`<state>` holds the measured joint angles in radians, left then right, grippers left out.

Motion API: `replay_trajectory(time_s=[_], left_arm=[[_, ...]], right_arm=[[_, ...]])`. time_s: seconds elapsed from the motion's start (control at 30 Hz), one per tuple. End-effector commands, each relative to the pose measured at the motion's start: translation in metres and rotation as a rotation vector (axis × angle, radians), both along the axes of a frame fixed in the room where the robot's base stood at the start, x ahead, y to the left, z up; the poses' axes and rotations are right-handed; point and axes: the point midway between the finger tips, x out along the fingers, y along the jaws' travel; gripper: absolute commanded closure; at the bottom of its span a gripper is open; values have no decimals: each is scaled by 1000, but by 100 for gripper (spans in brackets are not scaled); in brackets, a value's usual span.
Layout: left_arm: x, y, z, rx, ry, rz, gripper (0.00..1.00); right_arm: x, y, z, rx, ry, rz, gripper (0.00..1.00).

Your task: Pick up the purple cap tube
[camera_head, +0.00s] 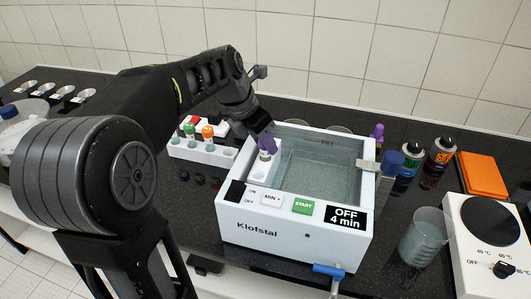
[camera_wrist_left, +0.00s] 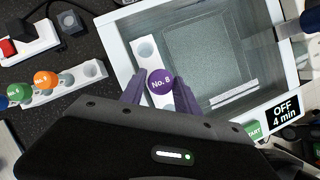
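The tube with the purple cap (camera_wrist_left: 160,82), marked "No. 8", stands in a white rack (camera_wrist_left: 146,50) inside the water bath (camera_head: 295,222), at its left side. My left gripper (camera_head: 266,147) is over this left end of the bath, with its fingers down around the cap. In the left wrist view, the cap lies between the two purple-grey fingers of the left gripper (camera_wrist_left: 160,90). The fingers look spread, with a narrow gap beside the cap; contact is hard to judge. The tube's body is hidden below its cap. My right gripper is not in view.
A white rack (camera_head: 228,152) with green-capped (camera_head: 189,130) and orange-capped (camera_head: 207,132) tubes stands left of the bath. A beaker (camera_head: 423,238), a hot plate (camera_head: 489,222) and dark bottles (camera_head: 438,160) stand to the right. The bath's raised walls surround the purple-capped tube.

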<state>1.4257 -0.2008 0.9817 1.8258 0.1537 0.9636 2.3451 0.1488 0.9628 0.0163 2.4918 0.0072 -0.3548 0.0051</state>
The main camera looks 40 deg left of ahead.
Motion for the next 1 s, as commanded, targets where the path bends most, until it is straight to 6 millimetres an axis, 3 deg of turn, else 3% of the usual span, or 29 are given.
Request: replay_trajectory(time_s=[0.17,0.73,1.0], left_arm=[[5,-2,-13,-1,-1,0,62],[6,-2,-13,0,-2,-1,62],[6,-2,-13,0,-2,-1,84]], right_arm=[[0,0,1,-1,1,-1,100],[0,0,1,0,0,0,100],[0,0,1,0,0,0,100]])
